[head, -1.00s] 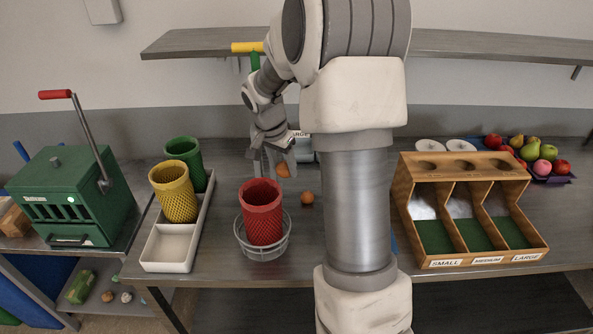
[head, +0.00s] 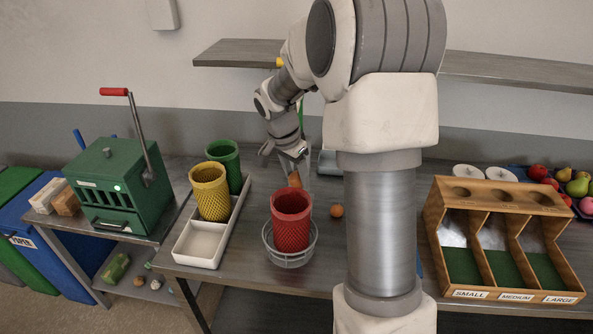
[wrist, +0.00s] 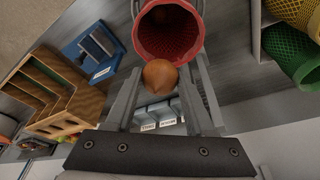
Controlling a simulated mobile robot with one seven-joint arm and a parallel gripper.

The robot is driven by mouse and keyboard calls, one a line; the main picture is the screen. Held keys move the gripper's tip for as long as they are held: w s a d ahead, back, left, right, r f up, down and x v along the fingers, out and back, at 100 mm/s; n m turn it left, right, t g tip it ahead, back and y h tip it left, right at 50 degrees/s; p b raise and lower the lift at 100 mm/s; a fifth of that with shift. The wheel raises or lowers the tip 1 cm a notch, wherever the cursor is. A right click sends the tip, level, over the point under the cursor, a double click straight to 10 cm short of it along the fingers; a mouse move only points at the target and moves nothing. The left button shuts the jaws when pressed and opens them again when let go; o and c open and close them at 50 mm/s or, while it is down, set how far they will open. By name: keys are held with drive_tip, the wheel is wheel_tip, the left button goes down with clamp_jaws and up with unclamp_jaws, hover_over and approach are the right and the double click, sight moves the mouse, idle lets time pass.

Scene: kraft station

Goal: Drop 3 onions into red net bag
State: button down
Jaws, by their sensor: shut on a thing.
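The red net bag (head: 291,222) stands upright, open at the top, in a round wire holder (head: 290,256) on the table. My gripper (head: 296,178) is shut on an onion (head: 294,181), just above and behind the bag's rim in the head view. In the wrist view, the held onion (wrist: 160,75) is between the fingers of my gripper (wrist: 162,80), and the red bag's mouth (wrist: 168,28) shows just beyond it. Another onion (head: 336,211) lies on the table right of the bag. The inside bottom of the bag is hidden.
Yellow (head: 210,195) and green (head: 223,162) net bags stand in a white tray (head: 202,245) to the left. A green machine with a lever (head: 118,185) is farther left. A wooden sorter (head: 505,240) stands to the right. A shelf (head: 237,54) runs along the wall.

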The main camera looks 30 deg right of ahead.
drive_tip(key=shift+f, duration=0.75)
drive_tip(key=shift+c, duration=0.9)
unclamp_jaws()
drive_tip(key=shift+r, duration=0.1)
drive_tip(key=b+v, duration=0.1)
drive_tip(key=v, duration=1.6)
drive_tip(key=shift+b, duration=0.35)
drive_tip(key=shift+a+r, duration=0.1)
drive_tip(key=shift+r, duration=0.05)
